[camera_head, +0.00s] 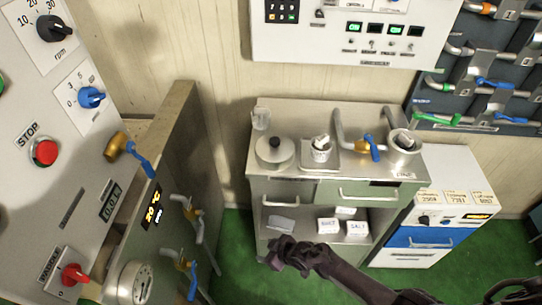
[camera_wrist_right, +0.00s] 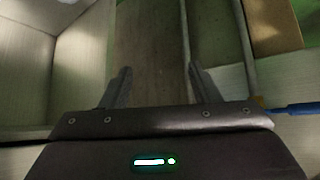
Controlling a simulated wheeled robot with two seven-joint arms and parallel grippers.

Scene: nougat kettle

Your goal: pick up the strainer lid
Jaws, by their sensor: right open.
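A round, pale metal lid with a dark knob (camera_head: 274,150), which looks like the strainer lid, lies flat on the left part of the metal cabinet's top (camera_head: 300,112). My right gripper (camera_head: 275,255) is in front of the cabinet, below the level of its top and apart from the lid. In the right wrist view its two fingers (camera_wrist_right: 156,88) are spread with nothing between them. The lid cannot be made out in that view. My left gripper is not in view.
A white cup (camera_head: 320,152) on a small tray, a valve with a blue handle (camera_head: 368,148) and a metal pot (camera_head: 404,145) stand right of the lid. A clear glass (camera_head: 261,118) stands behind it. White boxes (camera_head: 357,229) sit on the lower shelf. A control panel (camera_head: 65,130) fills the left.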

